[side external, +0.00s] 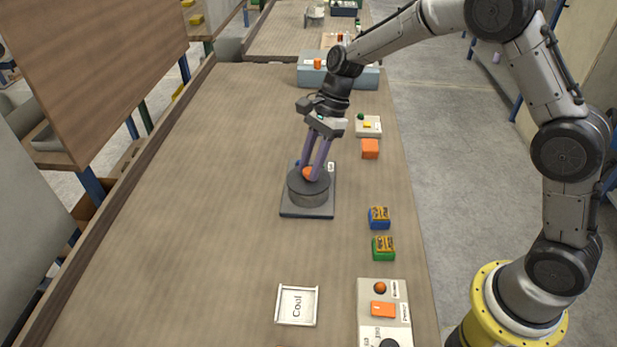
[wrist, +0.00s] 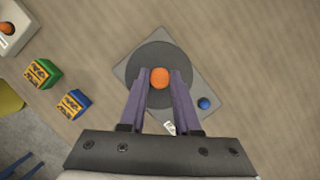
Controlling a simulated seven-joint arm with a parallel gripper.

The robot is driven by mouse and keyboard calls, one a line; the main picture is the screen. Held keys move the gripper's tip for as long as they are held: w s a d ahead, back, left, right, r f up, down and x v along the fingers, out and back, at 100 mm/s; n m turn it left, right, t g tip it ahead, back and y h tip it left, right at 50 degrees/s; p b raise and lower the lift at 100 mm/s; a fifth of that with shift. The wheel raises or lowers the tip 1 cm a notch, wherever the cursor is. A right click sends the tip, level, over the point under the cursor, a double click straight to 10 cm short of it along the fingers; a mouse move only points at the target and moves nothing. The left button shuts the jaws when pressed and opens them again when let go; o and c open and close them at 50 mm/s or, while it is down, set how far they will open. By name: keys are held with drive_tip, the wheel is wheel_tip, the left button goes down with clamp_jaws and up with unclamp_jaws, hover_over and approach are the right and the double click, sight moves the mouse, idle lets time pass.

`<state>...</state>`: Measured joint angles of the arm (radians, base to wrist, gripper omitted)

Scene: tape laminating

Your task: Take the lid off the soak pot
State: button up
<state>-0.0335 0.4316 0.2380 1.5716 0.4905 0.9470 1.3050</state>
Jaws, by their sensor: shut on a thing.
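The soak pot (side external: 308,196) is a dark grey round pot on a square grey base plate (side external: 293,211) in the middle of the table. Its dark lid (wrist: 150,61) has an orange knob (wrist: 160,78). My gripper (side external: 316,170) reaches down from above with two long purple fingers. In the wrist view the fingertips (wrist: 160,80) are on both sides of the orange knob and shut on it. The lid looks seated on the pot; I cannot tell whether there is a gap under it. A blue knob (wrist: 204,103) sits on a corner of the base plate.
A blue block (side external: 379,218), a green block (side external: 383,248) and an orange block (side external: 370,149) stand to the right. A white tray marked "Cool" (side external: 297,305) and a control panel (side external: 392,294) are at the front. The table's left side is clear.

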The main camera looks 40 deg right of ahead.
clamp_jaws()
drive_tip(key=shift+r, duration=0.15)
